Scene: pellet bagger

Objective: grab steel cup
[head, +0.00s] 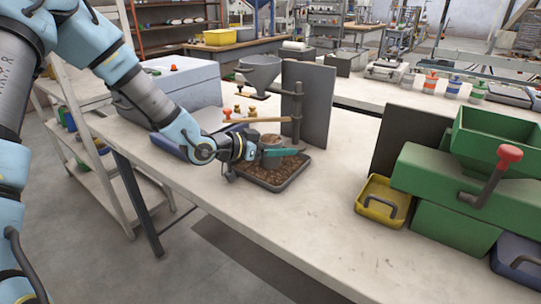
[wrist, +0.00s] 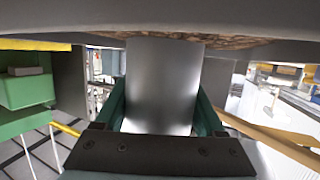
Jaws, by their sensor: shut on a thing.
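The steel cup (wrist: 163,85) is a smooth grey metal cylinder in the wrist view, between the two teal fingers of my gripper (wrist: 163,112). The fingers are shut on its sides. The tray's grey rim and some pellets run across the top of the wrist view. I cannot tell whether the cup touches the pellets.
A grey hopper (head: 261,72) and a dark upright panel (head: 309,100) stand behind the tray, with a wooden bar (head: 255,119) in front. A green machine (head: 450,170) and a yellow tray (head: 383,202) stand at right. The tabletop between is clear.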

